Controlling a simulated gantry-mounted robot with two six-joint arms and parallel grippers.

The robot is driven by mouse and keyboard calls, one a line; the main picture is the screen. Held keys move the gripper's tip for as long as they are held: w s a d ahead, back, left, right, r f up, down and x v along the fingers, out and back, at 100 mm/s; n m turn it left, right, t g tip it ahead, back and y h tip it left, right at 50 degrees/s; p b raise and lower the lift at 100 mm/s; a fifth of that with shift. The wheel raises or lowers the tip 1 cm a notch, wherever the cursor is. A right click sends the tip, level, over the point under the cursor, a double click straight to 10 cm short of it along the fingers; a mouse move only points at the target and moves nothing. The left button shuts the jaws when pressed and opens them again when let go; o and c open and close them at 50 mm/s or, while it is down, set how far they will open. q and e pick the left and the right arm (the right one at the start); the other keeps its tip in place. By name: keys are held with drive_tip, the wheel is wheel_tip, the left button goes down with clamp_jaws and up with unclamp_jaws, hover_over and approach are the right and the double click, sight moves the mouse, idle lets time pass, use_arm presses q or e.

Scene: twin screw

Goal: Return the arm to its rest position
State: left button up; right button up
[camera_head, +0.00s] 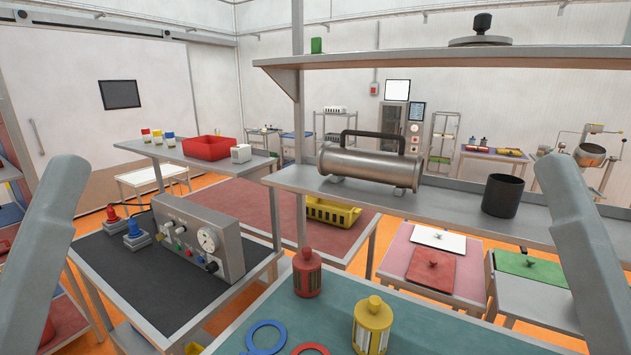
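Parts of my two arms show in the head view. My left arm comes in at the left edge as a grey link, and my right arm comes in at the right edge as a similar grey link. Neither gripper is in view, so I cannot see whether either is open, shut or holding something. Both visible links are raised, one at each side of the picture, and the middle between them is clear of my arms.
A teal table (330,288) in front bears a red lantern-like part (307,273), a yellow one (372,325), a blue ring (266,337) and a red ring. A control box (198,237) stands left. A shelf holds a metal cylinder (369,164) and black cup (502,196).

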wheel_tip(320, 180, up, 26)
drive_tip(key=p, duration=2.2)
drive_tip(key=shift+p, duration=0.4)
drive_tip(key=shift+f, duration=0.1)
